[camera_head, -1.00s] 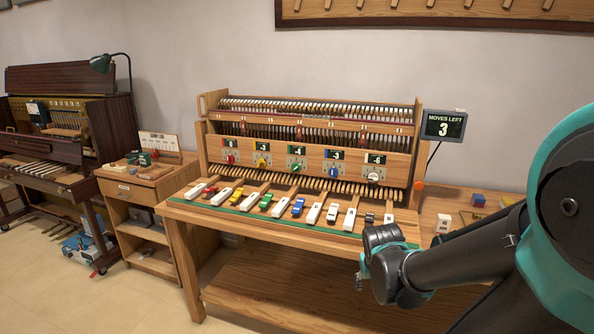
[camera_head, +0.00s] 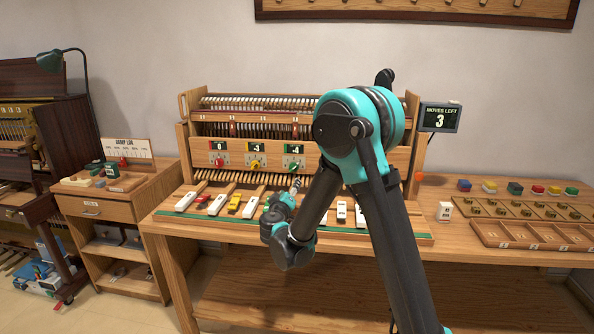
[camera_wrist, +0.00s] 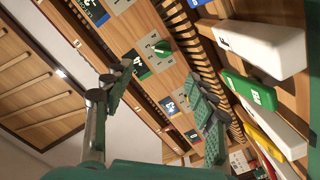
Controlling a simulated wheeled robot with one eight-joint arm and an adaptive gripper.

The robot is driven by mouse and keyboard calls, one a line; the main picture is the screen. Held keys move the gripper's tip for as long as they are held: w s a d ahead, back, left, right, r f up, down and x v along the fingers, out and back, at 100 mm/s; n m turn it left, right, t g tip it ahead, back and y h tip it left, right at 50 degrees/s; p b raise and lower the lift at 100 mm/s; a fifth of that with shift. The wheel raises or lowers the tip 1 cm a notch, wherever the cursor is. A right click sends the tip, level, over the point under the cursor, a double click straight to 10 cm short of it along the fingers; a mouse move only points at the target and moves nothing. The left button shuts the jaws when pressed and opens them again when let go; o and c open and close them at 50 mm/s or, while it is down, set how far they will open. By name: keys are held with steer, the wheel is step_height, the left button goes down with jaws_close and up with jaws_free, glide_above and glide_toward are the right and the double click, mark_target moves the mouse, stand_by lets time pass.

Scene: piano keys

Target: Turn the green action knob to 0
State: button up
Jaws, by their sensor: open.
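The green knob (camera_head: 293,165) sits on the wooden front panel, under a green display (camera_head: 293,148) that appears to read -4. In the wrist view the green knob (camera_wrist: 162,47) lies beyond my fingertips, roughly between their two lines, and apart from them. My gripper (camera_wrist: 160,85) is open and empty, with one finger at each side. In the head view my gripper (camera_head: 296,184) is just below and in front of the green knob, over the keys. My arm hides the panel to the right of the green knob.
A red knob (camera_head: 219,162) and a yellow knob (camera_head: 256,165) sit left of the green one. Keys (camera_head: 187,201) stick out below the panel. Trays (camera_head: 530,235) and coloured blocks lie on the right.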

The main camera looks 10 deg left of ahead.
mark_target(292, 169)
steer(key=shift+a, duration=0.85)
steer(key=shift+w+a+y, duration=0.15)
steer(key=shift+y, duration=0.15)
steer(key=w, duration=1.7)
steer(key=shift+w+d, duration=0.1)
steer(key=shift+d, duration=0.3)
steer(key=c, duration=1.2)
steer(key=shift+o, duration=0.2)
